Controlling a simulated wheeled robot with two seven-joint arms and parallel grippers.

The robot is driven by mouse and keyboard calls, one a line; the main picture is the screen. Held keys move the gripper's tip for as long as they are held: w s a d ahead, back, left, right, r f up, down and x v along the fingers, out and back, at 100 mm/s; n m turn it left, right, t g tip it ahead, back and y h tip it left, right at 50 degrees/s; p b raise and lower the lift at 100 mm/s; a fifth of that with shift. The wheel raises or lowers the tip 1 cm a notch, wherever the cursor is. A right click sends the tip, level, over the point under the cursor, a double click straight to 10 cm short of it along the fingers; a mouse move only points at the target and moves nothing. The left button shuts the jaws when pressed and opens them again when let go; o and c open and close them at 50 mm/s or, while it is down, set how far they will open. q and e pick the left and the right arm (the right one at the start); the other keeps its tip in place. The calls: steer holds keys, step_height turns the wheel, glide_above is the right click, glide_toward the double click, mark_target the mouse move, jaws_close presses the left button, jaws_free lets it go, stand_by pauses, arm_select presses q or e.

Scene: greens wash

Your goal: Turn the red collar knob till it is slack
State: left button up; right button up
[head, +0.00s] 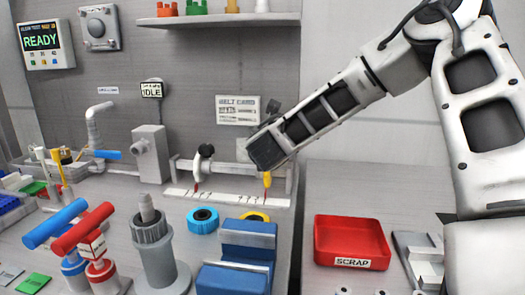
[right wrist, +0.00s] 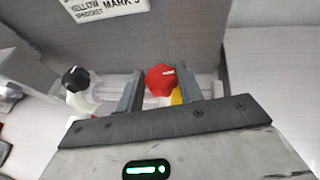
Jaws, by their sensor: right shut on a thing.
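The red collar knob (right wrist: 160,80) shows in the right wrist view between the two fingers of my right gripper (right wrist: 160,73), with a white mark on its face. The gripper is shut on it. A yellow part (right wrist: 177,96) shows behind the knob. In the head view my right gripper (head: 262,150) reaches in from the right to the rail at the back of the bench and hides the knob. The yellow part with a red pointer (head: 267,181) shows just below it. My left gripper is not in view.
A black knob on a white body (head: 204,152) stands left on the same rail; a marked white scale strip (head: 225,197) lies below. A blue vise (head: 240,255), a blue ring (head: 203,219) and a red scrap tray (head: 351,240) are in front. Red and blue handles (head: 84,229) stand at left.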

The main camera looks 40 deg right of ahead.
steer(key=shift+a+f+m+g, duration=0.1)
steer(key=shift+f+m+g, duration=0.05)
steer(key=shift+m+g, duration=0.15)
stand_by(0.4)
steer(key=o, duration=1)
steer(key=v, duration=1.6)
steer(key=shift+w+a+f, duration=0.1)
steer(key=shift+a, duration=0.1)
